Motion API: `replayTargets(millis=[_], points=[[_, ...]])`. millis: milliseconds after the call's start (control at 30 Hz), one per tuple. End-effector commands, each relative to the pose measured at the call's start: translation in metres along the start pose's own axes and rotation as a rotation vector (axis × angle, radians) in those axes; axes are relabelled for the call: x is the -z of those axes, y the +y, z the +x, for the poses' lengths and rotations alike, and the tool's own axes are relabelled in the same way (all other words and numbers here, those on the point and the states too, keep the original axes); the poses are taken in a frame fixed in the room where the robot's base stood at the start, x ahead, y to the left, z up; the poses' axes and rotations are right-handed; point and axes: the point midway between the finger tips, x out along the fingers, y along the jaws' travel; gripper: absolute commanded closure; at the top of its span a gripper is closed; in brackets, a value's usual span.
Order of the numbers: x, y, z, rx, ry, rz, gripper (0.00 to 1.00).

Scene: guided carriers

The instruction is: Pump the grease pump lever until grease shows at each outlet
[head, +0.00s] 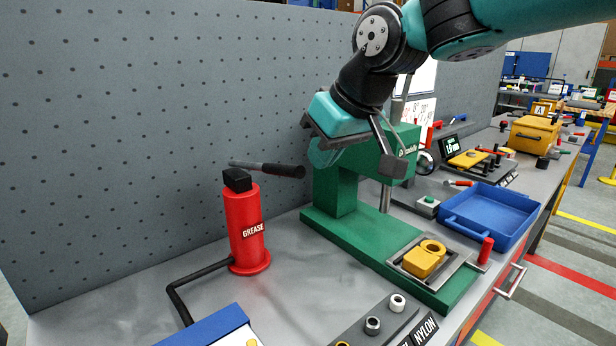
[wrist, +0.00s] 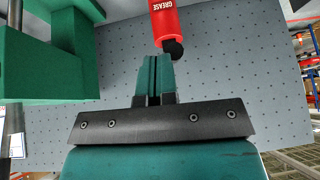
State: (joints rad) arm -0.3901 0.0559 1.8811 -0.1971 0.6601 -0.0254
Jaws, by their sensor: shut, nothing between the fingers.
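The red grease pump (head: 248,230) stands upright on the bench, with a black cap on top. Its lever (head: 268,168) sticks out to the right, close to level, ending in a thick black grip. A black pipe (head: 190,278) runs from the pump's base toward the front left. My gripper (head: 322,158) is shut and empty, just above and right of the grip's end. In the wrist view, the shut fingers (wrist: 155,70) point toward the red pump (wrist: 165,24) and a dark rounded part beside it. No outlet or grease can be made out.
The green press (head: 345,195) stands right behind my gripper, and the pegboard (head: 120,120) rises behind the pump. A blue-edged panel (head: 205,328) lies at the front. A blue tray (head: 490,215) sits at right.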

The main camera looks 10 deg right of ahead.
Motion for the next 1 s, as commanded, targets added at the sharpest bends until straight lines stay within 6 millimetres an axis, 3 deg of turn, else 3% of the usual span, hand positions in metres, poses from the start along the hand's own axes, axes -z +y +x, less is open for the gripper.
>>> replayTargets(millis=[233,1000], points=[[0.0,0.0,-0.021,-0.001,0.002,0.0,1.0],[0.0,0.0,-0.021,-0.001,0.003,0.0,1.0]])
